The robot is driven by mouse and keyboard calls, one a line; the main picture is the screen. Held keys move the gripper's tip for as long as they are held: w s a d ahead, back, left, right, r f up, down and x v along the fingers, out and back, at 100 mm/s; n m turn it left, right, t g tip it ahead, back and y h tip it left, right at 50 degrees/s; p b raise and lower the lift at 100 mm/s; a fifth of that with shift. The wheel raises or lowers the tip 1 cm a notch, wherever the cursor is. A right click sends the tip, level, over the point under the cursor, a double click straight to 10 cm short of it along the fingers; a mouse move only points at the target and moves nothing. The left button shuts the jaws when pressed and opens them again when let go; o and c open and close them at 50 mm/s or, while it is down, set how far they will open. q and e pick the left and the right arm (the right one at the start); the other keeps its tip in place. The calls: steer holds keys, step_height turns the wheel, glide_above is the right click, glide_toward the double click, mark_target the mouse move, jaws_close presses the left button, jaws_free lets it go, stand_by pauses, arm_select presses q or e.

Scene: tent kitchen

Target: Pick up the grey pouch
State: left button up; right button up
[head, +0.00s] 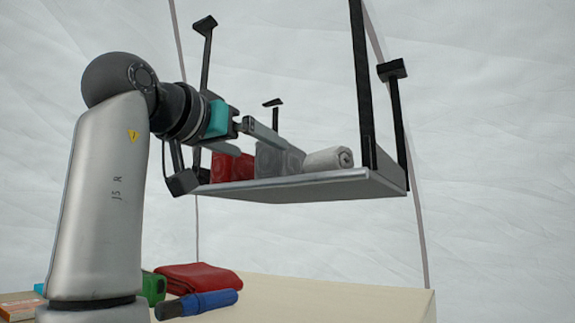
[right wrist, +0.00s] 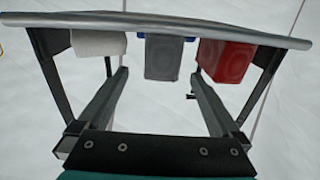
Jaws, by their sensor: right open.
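The grey pouch (head: 272,162) stands on a hanging shelf (head: 310,187), between a red item and a white roll. My right gripper (head: 264,150) reaches in from the left at the shelf, partly in front of the pouch. In the right wrist view, the shelf's edge (right wrist: 190,22) runs along the top and the grey pouch (right wrist: 164,58) shows upside down. There, the open, empty right gripper (right wrist: 158,77) has one finger on each side of the pouch in the picture, with gaps to it. How deep the fingers reach is hard to tell. My left gripper is not in view.
The red item (head: 232,168) and the white roll (head: 329,159) flank the pouch closely. Dark posts (head: 361,80) hold up the shelf. Below, a table (head: 340,300) bears a folded red cloth (head: 197,277) and a blue cylinder (head: 205,302). Its right part is clear.

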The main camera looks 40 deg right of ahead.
mark_target(267, 152)
steer(key=p+x, duration=0.1)
steer(key=x, duration=0.5)
steer(key=shift+w+d+p, duration=0.15)
steer(key=shift+d+p, duration=0.15)
steer(key=shift+d, duration=0.05)
steer(key=shift+p+x, duration=0.35)
steer(key=shift+x, duration=0.5)
steer(key=p+x, duration=0.1)
steer(key=x, duration=0.2)
steer(key=shift+w+d+f+p, duration=0.2)
steer(key=shift+w+d+p, duration=0.05)
steer(key=shift+w+p, duration=0.05)
steer(key=shift+w+d+f, duration=0.1)
steer(key=shift+d, duration=0.25)
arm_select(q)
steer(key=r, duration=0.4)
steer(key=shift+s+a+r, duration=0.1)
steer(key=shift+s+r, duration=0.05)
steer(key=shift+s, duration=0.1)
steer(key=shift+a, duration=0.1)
arm_select(e)
steer(key=shift+a, duration=0.1)
steer(key=shift+c, duration=0.8)
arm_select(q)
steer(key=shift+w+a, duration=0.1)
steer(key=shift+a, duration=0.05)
arm_select(e)
steer(key=c, duration=1.3)
steer(key=shift+o, duration=0.2)
